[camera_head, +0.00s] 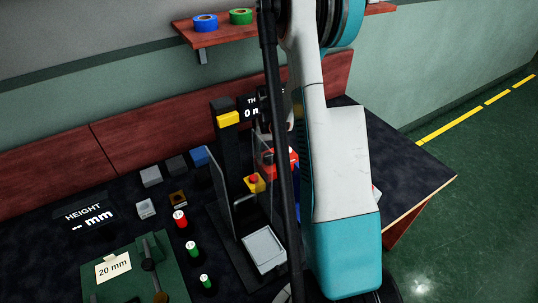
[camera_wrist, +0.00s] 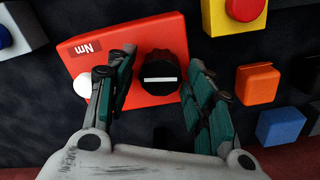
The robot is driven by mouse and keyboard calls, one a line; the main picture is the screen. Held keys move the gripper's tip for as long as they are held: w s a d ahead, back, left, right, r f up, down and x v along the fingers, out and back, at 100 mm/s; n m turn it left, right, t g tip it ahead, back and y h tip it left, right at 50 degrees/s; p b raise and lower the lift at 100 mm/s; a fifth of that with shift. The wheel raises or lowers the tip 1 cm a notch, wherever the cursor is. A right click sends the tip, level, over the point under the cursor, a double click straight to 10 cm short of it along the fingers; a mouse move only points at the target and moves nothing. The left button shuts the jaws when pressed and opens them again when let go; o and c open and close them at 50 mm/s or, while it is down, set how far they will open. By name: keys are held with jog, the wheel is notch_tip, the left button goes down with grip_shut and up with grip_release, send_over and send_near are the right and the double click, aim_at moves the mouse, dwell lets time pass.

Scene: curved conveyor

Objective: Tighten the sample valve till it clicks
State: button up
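In the wrist view a red box (camera_wrist: 150,32) with an "Nm" label carries a black round knob (camera_wrist: 160,72) with a white bar across its face, which looks like the sample valve. The bar lies about level in the picture. My gripper (camera_wrist: 163,62) has one finger on each side of the knob. The fingers stand apart and close to its sides; a narrow gap seems to show, and I see no firm contact. In the head view the red box (camera_head: 268,158) is mostly hidden behind my arm, and my gripper is hidden too.
A white round part (camera_wrist: 82,86) sits at the box's left edge. Orange (camera_wrist: 257,84) and blue (camera_wrist: 280,126) blocks and a yellow-based red button (camera_wrist: 240,12) lie to the right. In the head view a grey tray stand (camera_head: 264,248) and a green panel (camera_head: 178,284) stand left of my arm.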

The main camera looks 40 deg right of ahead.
dwell(0.3)
notch_tip(320, 180, up, 12)
dwell(0.5)
dwell(0.4)
